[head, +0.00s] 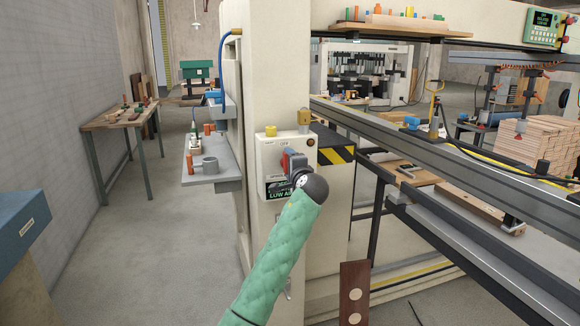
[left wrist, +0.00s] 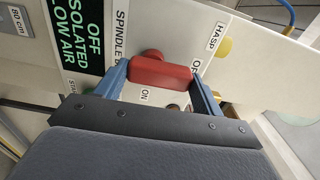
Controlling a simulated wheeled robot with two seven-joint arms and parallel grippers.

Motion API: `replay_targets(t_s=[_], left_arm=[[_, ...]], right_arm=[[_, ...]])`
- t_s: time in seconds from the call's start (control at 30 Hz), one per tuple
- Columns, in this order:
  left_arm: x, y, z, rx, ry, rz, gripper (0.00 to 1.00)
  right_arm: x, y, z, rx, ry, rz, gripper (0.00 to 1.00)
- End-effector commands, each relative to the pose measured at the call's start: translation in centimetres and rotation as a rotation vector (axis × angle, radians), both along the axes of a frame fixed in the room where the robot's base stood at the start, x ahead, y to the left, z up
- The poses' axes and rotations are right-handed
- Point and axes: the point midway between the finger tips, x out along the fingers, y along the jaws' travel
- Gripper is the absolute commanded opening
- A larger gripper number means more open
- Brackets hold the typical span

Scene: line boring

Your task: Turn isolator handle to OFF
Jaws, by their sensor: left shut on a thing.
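The isolator box (head: 268,150) is a cream panel on the machine's column. Its red handle (left wrist: 160,70) lies between the blue fingers of my left gripper (left wrist: 162,78), which is shut on it. In the head view my left gripper (head: 291,164) is at the box front, and my wrist hides much of the handle. The handle's right end in the wrist view is close to a partly hidden label starting with "O". An "ON" label (left wrist: 145,95) is below the handle. A display (left wrist: 82,35) reads OFF, ISOLATED, LOW AIR. My right gripper is out of view.
A grey shelf (head: 222,170) juts out at left. Machine rails (head: 400,140) run to the right. The floor at left (head: 120,250) is clear.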

Motion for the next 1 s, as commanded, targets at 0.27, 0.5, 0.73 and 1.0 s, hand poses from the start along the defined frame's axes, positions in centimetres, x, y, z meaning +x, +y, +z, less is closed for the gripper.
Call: replay_targets(t_s=[0.27, 0.5, 0.73, 1.0], left_arm=[[0.0, 0.0, -0.2, -0.001, 0.003, 0.001, 0.90], [-0.3, -0.1, -0.2, -0.001, 0.002, 0.000, 0.90], [-2.6, -0.8, -0.4, -0.003, 0.001, -0.001, 0.90], [-6.2, -2.0, -0.4, -0.001, 0.003, 0.000, 0.90]], right_arm=[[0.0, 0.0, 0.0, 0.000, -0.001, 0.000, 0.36], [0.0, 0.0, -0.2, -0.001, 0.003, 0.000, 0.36], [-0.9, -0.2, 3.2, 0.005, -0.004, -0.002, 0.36], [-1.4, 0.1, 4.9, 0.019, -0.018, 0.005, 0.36]])
